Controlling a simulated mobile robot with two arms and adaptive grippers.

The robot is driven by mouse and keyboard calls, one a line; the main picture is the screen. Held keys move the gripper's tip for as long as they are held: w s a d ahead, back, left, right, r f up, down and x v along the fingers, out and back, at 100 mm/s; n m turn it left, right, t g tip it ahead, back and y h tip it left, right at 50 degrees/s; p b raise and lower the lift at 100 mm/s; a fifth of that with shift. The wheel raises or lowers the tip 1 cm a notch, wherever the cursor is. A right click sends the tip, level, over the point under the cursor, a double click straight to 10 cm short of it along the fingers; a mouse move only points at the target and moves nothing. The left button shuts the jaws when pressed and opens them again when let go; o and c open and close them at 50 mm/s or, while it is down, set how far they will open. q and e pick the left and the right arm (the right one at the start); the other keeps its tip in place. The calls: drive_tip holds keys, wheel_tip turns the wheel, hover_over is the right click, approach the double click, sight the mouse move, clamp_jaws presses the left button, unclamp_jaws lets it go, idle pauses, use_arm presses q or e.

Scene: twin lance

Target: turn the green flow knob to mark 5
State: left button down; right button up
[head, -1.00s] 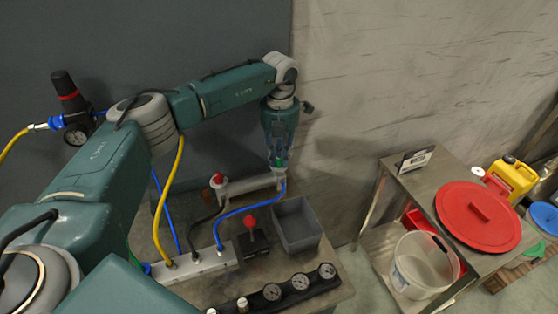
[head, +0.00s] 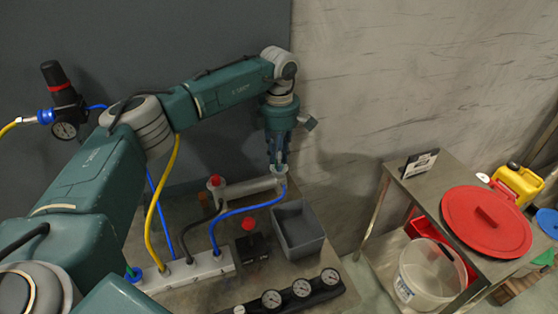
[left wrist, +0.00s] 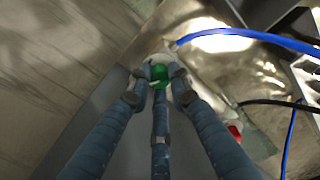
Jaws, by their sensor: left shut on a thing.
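The green knob (left wrist: 158,73) shows in the left wrist view between the tips of my left gripper's blue fingers. My left gripper (head: 278,168) points down at the right end of a grey cylinder (head: 247,186) on the bench and is shut on the knob. In the head view the fingers cover the knob. I cannot make out its scale marks or which mark it points to. My right gripper is not in view.
A blue hose (head: 245,209) runs from near the gripped end to a grey manifold (head: 192,270). A red knob (head: 248,224) and a grey bin (head: 298,230) stand close by. Several gauges (head: 302,287) line the front. A cart with a red lid (head: 486,220) stands right.

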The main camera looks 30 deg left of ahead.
use_arm(q)
drive_tip(key=m+b, duration=0.1)
drive_tip(key=m, duration=0.5)
drive_tip(key=shift+w, duration=0.1)
drive_tip(key=m, duration=0.3)
drive_tip(key=shift+a+r+m, duration=0.1)
drive_tip(key=shift+m, duration=0.3)
drive_tip(key=shift+m+b, duration=0.35)
drive_tip(key=shift+m, duration=1.15)
drive_tip(key=shift+r, duration=0.1)
drive_tip(key=c, duration=1.6)
unclamp_jaws()
